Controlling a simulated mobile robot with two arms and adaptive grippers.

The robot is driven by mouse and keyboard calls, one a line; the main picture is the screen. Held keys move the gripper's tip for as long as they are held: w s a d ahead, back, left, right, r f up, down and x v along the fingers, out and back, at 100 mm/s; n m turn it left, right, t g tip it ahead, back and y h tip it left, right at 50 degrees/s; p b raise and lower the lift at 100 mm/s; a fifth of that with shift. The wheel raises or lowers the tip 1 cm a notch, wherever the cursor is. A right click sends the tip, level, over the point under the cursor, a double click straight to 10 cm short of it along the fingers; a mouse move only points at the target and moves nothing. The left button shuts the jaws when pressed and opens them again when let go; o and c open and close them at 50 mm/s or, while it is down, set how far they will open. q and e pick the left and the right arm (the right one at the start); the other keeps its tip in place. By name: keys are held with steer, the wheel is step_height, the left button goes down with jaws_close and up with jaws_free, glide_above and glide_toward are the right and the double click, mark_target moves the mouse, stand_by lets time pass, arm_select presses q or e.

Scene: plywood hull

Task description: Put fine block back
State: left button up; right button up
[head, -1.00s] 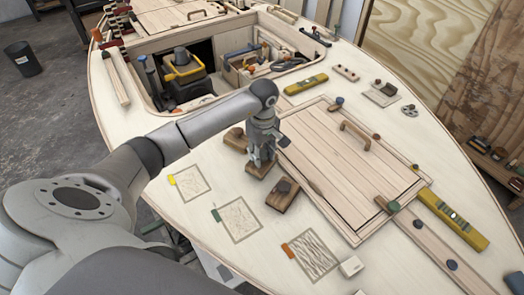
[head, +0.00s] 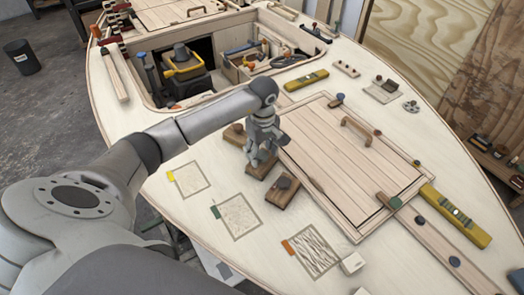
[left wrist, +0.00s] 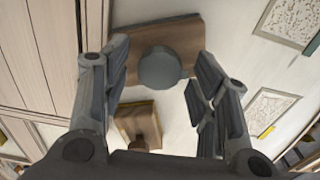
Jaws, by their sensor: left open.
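My left gripper (head: 262,158) is open and points down over a wooden block (head: 258,171) on the pale deck. In the left wrist view, this block (left wrist: 185,35) has a round grey-green knob (left wrist: 160,68) that lies between the spread fingers, apart from both. A second block (head: 284,192) with a dark knob lies just nearer, by the hatch. A third block (head: 235,134) with a brown knob lies behind; it also seems to show in the left wrist view (left wrist: 138,121). I cannot tell from labels which is the fine block. My right gripper is not in view.
A wooden hatch (head: 350,165) lies right. A small white block (head: 352,263) lies near the orange-tagged patch. An open tool recess is behind.

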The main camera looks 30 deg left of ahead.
mark_target(263, 155)
arm_select(q)
steer(key=shift+r+p, duration=0.3)
steer(key=shift+p, duration=0.05)
step_height(263, 155, up, 13)
steer(key=b, duration=0.2)
steer(key=shift+d+f, duration=0.15)
steer(key=shift+f, duration=0.05)
stand_by(0.3)
